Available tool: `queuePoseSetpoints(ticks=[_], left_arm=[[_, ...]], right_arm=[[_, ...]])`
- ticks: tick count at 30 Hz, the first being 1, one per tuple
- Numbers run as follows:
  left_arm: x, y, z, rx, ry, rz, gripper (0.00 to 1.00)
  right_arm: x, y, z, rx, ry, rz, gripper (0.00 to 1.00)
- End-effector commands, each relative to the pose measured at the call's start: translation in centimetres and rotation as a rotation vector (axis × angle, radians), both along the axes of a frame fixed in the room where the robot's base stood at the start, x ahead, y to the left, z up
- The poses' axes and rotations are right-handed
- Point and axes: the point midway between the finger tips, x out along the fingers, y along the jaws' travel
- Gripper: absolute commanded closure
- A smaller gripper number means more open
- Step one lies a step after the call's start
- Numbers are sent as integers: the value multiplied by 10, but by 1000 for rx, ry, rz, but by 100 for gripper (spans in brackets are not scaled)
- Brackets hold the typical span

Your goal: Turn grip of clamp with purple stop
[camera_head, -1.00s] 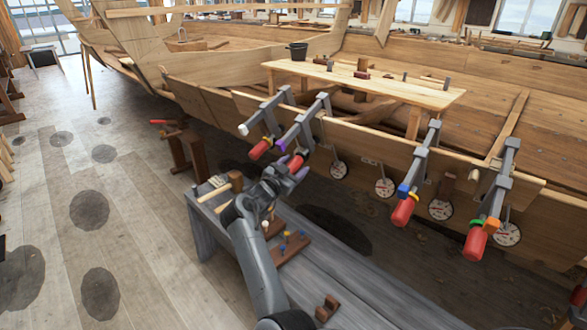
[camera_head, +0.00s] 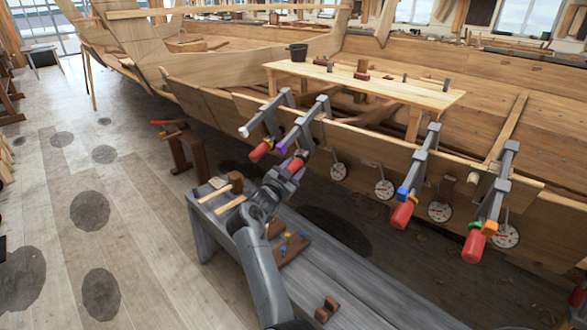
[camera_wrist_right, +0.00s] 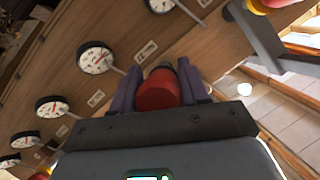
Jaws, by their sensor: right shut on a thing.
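The clamp with the purple stop (camera_head: 282,147) hangs on the hull plank's upper edge, second from the left in the head view. Its red grip (camera_head: 297,164) is partly hidden by my right gripper (camera_head: 292,171). In the right wrist view the red grip (camera_wrist_right: 160,92) sits between the two dark fingers, which are shut on it from both sides. The purple stop cannot be made out in that view. My left gripper is not in view.
A clamp with a yellow stop (camera_head: 268,140) is close on the left. Clamps with blue (camera_head: 402,192) and orange (camera_head: 489,227) stops are farther right. Several dials (camera_head: 384,189) line the plank. Below is a grey bench (camera_head: 350,283) with a mallet (camera_head: 235,182) and wooden rack (camera_head: 290,249).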

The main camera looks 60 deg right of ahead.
Motion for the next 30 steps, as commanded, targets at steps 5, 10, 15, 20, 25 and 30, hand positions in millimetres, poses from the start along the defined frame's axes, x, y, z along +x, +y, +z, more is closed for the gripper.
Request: queuePoseSetpoints(ticks=[5, 10, 15, 20, 25, 30], left_arm=[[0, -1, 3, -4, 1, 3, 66], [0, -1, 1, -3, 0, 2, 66], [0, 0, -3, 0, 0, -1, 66], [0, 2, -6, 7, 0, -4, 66], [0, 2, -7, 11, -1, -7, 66], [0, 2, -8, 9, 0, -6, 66]], right_arm=[[0, 0, 0, -16, -138, 56, 86], [1, 0, 0, -34, -270, 107, 86], [1, 0, 0, -47, -384, 152, 86], [2, 0, 1, -56, -464, 183, 86], [3, 1, 1, -63, -516, 204, 86], [3, 1, 2, -65, -540, 214, 86]])
